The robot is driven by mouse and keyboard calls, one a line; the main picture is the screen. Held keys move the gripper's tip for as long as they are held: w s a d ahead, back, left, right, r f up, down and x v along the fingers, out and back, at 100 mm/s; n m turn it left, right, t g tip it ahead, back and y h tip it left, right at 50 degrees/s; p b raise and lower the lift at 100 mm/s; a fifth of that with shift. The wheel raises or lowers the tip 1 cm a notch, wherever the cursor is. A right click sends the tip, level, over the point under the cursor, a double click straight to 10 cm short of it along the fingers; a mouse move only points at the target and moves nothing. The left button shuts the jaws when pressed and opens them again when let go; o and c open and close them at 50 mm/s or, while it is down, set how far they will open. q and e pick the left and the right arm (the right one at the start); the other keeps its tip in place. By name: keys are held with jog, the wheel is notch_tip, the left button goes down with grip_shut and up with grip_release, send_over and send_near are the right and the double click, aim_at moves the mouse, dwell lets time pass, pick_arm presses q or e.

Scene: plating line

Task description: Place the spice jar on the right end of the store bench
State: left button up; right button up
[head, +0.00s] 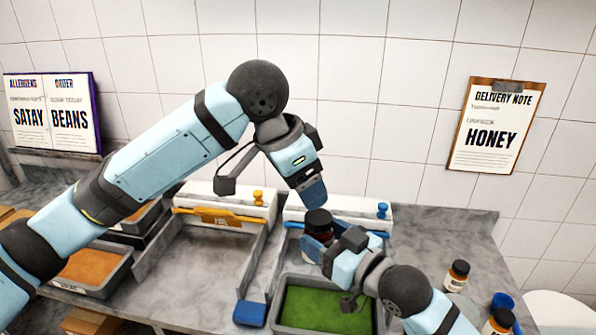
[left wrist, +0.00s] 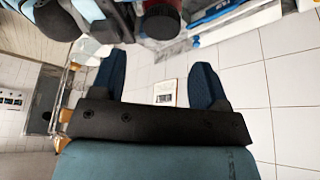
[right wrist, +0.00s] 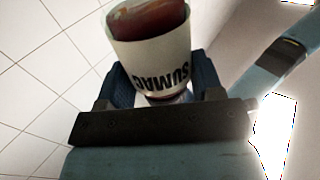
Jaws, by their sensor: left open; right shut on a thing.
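The spice jar (head: 318,221) has a dark lid and is held up over the counter in the head view. In the right wrist view the jar (right wrist: 160,62) shows a white label reading SUMAC, between the fingers. My right gripper (head: 316,246) is shut on it; its fingers also show in the right wrist view (right wrist: 165,92). My left gripper (head: 313,192) is just above the jar, fingers apart and empty in the left wrist view (left wrist: 157,82). A grey marble bench (head: 440,230) runs along the wall; I cannot tell whether it is the store bench.
Small dark-lidded jars (head: 457,274) stand at the bench's right side, near a blue round thing (head: 502,300). A tray of green stuff (head: 325,308) lies below my right gripper. A tray of orange stuff (head: 92,268) is at left. A HONEY note (head: 494,125) hangs on the wall.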

aim_at(321, 217)
pick_arm(q)
jog(key=x, duration=0.9)
jog(key=shift+w+d+f, duration=0.1)
jog(key=shift+d+f, duration=0.05)
jog(key=shift+f, duration=0.1)
jog(key=c, duration=0.6)
jog(key=shift+c, duration=0.6)
pick_arm(e)
jog(key=o, duration=1.1)
jog(key=shift+o, duration=0.2)
jog(key=shift+d, duration=0.15)
